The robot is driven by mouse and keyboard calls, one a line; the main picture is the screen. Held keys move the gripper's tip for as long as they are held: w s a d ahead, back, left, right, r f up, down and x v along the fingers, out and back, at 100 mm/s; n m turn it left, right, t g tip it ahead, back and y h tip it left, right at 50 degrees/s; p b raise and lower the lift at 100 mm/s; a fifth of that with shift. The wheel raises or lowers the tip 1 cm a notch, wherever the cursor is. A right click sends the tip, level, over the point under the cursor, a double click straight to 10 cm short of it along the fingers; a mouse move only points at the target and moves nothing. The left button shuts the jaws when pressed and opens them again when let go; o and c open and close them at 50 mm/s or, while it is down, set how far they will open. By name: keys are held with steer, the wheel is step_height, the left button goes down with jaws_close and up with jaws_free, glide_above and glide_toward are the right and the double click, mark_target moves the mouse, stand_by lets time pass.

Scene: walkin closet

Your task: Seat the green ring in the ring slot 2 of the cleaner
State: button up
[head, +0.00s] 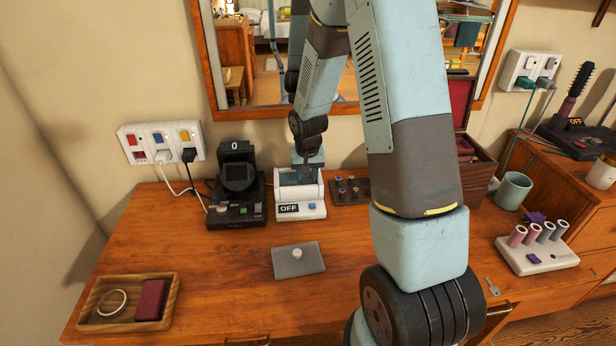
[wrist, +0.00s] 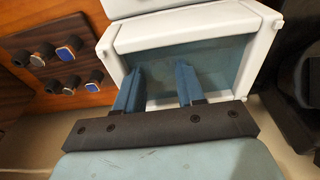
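My gripper (wrist: 161,67) points down into or just over this basin. Its two blue fingers are apart, and I see nothing between them. In the head view my gripper (head: 306,172) is at the top of the cleaner. I cannot make out the green ring or the numbered ring slots in either view.
A dark ring board (head: 349,191) with several pegs and coloured stones stands right of the cleaner; it also shows in the wrist view (wrist: 62,60). A black device (head: 237,190) stands close on the left. A grey pad (head: 298,261) and wooden tray (head: 128,303) lie in front.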

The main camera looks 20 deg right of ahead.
steer(key=shift+o, duration=0.4)
steer(key=shift+r, duration=0.2)
step_height(320, 180, up, 13)
steer(key=s, duration=0.2)
steer(key=shift+a, duration=0.2)
steer(key=shift+r, duration=0.15)
steer(key=s+r+t, duration=0.2)
steer(key=s+r, duration=0.8)
steer(key=r, duration=0.3)
steer(key=s+r+n+t, duration=0.1)
steer(key=s+r, duration=0.2)
steer(key=s, duration=0.5)
steer(key=s+r+n+t, duration=0.1)
steer(key=s+r, duration=0.2)
steer(key=s, duration=0.5)
steer(key=shift+s+d+r, duration=0.25)
steer(key=shift+d+r, duration=0.05)
steer(key=shift+d, duration=0.15)
